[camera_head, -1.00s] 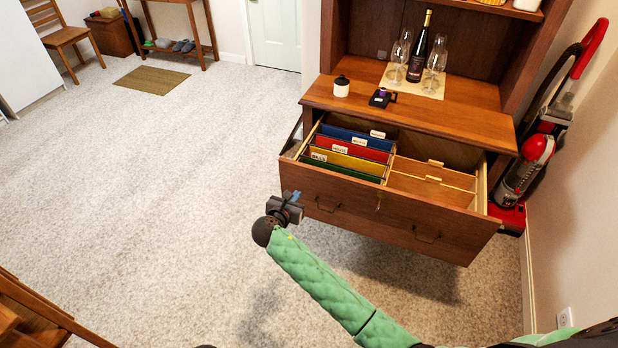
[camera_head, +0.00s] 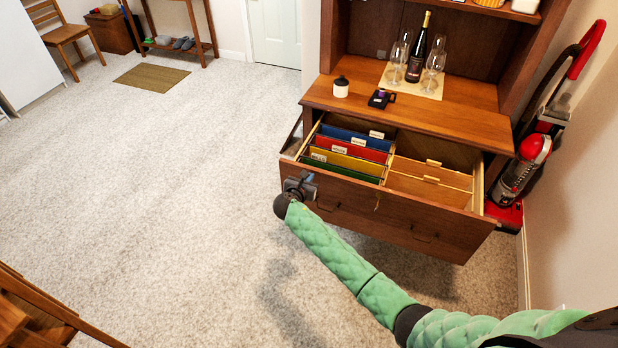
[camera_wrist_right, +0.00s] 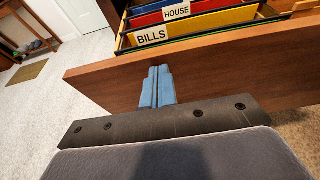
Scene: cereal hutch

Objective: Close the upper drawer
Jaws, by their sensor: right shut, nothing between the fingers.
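The upper drawer (camera_head: 400,224) of the brown wooden hutch (camera_head: 420,118) is pulled far out. It holds blue, red, yellow and green hanging folders on its left side and tan dividers on its right. In the right wrist view the drawer front (camera_wrist_right: 225,75) runs across the picture. My right gripper (camera_head: 302,183) is at the left end of the drawer front, on its outer face. In the right wrist view its blue fingers (camera_wrist_right: 157,87) are together and empty, close against the wood; I cannot tell whether they touch. My left gripper is not in view.
A wine bottle (camera_head: 417,50) and glasses stand on a mat on the hutch. A white jar (camera_head: 341,87) and a small dark object (camera_head: 381,98) stand near its front edge. A red vacuum cleaner (camera_head: 530,160) stands at the right. Carpet to the left is clear.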

